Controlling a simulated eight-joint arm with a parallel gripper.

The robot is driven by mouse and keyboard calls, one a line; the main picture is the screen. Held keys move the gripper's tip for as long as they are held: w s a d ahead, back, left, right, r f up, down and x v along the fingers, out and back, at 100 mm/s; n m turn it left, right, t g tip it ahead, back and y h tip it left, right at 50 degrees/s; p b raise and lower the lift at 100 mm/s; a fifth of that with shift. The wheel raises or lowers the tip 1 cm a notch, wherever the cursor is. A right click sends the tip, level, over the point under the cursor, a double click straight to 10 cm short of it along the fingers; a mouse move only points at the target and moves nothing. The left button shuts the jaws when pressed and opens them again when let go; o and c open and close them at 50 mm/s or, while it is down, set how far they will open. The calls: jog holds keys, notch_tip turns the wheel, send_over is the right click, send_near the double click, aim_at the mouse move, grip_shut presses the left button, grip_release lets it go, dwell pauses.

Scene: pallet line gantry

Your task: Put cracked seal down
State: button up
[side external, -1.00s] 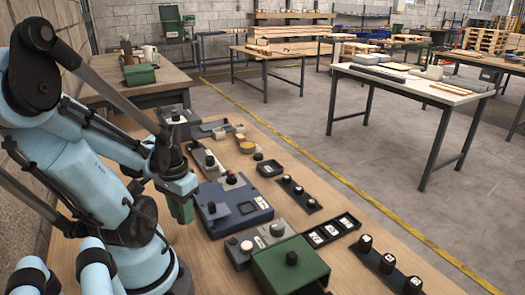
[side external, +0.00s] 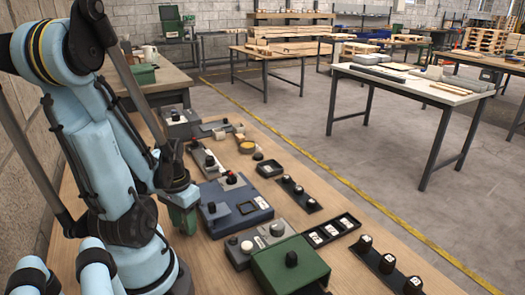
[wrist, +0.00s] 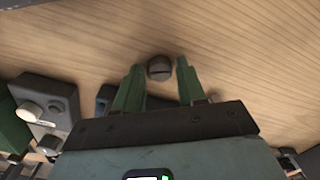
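A small dark round piece (wrist: 159,68), which may be the seal, shows in the wrist view between the tips of my green fingers. A narrow gap shows on each side of it, so my gripper (side external: 184,222) looks open around it. I cannot make out a crack, nor tell surely whether it rests on the wood. In the side view my fingers point down low over the wooden bench (side external: 200,262), left of a blue-grey box (side external: 236,206), and the dark piece cannot be made out there.
A green box (side external: 290,268) and a grey unit with knobs (side external: 258,243) stand in front of the blue-grey box. A black tray (side external: 330,231) and a strip with black knobs (side external: 298,194) lie to the right. Bare wood surrounds my fingers on the left and front.

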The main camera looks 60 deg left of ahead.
jog(key=shift+o, duration=1.2)
jog(key=shift+r, duration=0.15)
notch_tip(320, 180, up, 12)
jog(key=w+d+m+t+y, duration=0.1)
jog(key=w+d+m+t, duration=0.2)
jog(key=w, duration=0.8)
jog(key=shift+w+d+y, duration=0.25)
jog(key=shift+d+y, duration=0.05)
jog(key=shift+d, duration=0.55)
jog(key=shift+o, duration=0.4)
jog(key=w+d+r+m+t+h, duration=0.1)
jog(key=w+d+m+t, duration=0.2)
jog(key=w+d, duration=0.4)
jog(key=d+t, duration=0.1)
jog(key=d, duration=0.2)
jog(key=shift+d+h, duration=0.2)
jog(key=shift+h, duration=0.1)
